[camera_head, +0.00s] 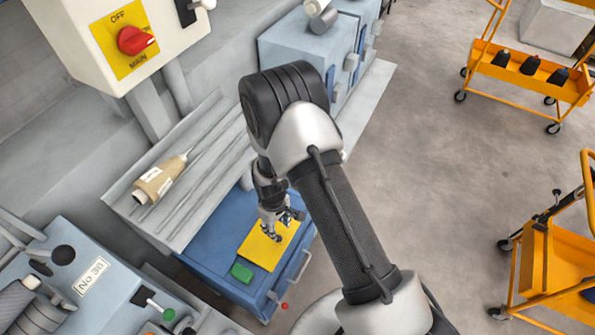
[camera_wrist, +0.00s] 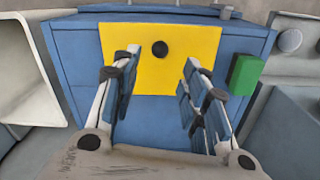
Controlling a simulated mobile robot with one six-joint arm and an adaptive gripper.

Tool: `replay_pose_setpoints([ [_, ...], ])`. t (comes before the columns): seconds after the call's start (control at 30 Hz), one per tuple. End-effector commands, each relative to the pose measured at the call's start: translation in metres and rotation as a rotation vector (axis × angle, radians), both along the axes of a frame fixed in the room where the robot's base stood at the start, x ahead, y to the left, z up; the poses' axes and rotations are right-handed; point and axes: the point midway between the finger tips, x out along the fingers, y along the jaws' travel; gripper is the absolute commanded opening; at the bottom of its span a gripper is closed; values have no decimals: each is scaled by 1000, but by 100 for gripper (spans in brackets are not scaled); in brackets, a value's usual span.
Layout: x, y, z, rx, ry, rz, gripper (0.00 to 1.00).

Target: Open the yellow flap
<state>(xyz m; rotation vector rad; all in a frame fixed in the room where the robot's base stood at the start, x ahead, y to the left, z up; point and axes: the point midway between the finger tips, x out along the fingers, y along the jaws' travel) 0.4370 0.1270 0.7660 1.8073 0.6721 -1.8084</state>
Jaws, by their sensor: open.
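The flap looks flat against the blue face. My gripper (camera_head: 273,234) is over the flap in the head view, hiding part of it. In the wrist view my gripper (camera_wrist: 152,92) is open and empty, one finger on each side of the flap's lower part. I cannot tell whether the fingers touch it.
A green block (camera_wrist: 244,75) sits right of the flap on the blue box (camera_wrist: 255,45). A grey handle (camera_head: 290,272) is along the box's edge. A yarn cone (camera_head: 160,178) lies on the ledge. A control box with a red switch (camera_head: 132,40) is at upper left.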

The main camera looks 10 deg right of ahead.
Motion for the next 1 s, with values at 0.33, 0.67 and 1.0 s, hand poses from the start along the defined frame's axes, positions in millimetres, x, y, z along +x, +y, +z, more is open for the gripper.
replay_pose_setpoints([
  [0.33, 1, 0, 74, 1, -4, 0, 41],
  [0.67, 13, -13, 134, 17, -52, -86, 41],
  [1.0, 9, -32, 199, 33, -103, -181, 41],
])
